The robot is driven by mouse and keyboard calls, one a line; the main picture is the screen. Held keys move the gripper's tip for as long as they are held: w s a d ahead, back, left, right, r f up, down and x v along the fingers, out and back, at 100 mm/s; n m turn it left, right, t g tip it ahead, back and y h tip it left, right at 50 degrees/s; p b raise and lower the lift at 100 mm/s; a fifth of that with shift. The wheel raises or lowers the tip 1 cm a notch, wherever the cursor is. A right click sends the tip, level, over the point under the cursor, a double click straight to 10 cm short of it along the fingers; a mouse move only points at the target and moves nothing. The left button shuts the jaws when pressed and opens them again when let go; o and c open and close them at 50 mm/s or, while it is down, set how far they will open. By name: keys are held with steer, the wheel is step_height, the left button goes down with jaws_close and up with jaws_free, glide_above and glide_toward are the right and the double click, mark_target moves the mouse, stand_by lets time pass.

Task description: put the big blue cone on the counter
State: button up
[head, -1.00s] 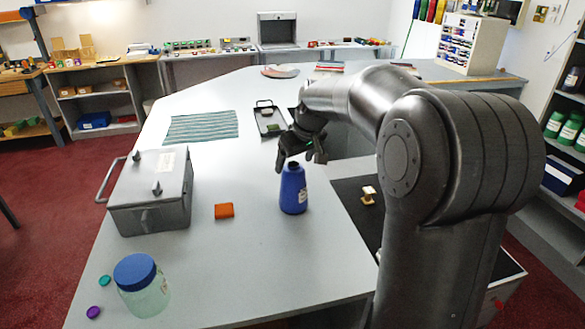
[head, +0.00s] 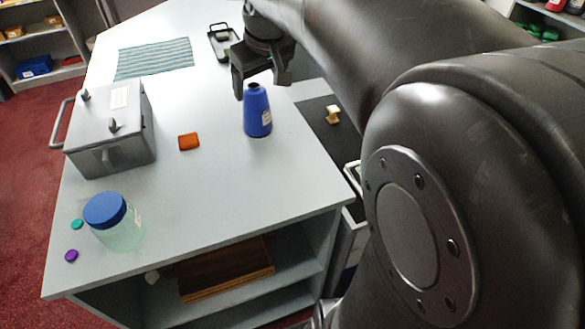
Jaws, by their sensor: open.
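The big blue cone (head: 257,112) stands upright on the grey counter (head: 200,210), near its right edge. It has a dark hole at the top and a small white label low on its side. My gripper (head: 260,88) is at the cone's top, its fingers spread and pointing down. One finger shows to the left of the cone's top and the other behind it to the right. I cannot tell whether either touches the cone. Nothing is held between the fingers.
A grey lidded metal box (head: 112,125), an orange block (head: 188,142), a blue-lidded jar (head: 118,228), a teal disc (head: 77,224) and a purple disc (head: 71,256) are on the counter. A striped cloth (head: 155,58) and black tray (head: 222,42) lie farther back. The front middle is clear.

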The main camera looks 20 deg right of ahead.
steer(key=s+f+m, duration=0.1)
steer(key=s+f, duration=0.1)
steer(key=s, duration=0.5)
steer(key=s+f+m, duration=0.1)
steer(key=s+f, duration=0.2)
steer(key=s, duration=0.3)
steer(key=s+f+m+t, duration=0.1)
steer(key=s+f, duration=0.1)
steer(key=s, duration=0.5)
steer(key=shift+s+a+f, duration=0.25)
steer(key=shift+s+a, duration=0.1)
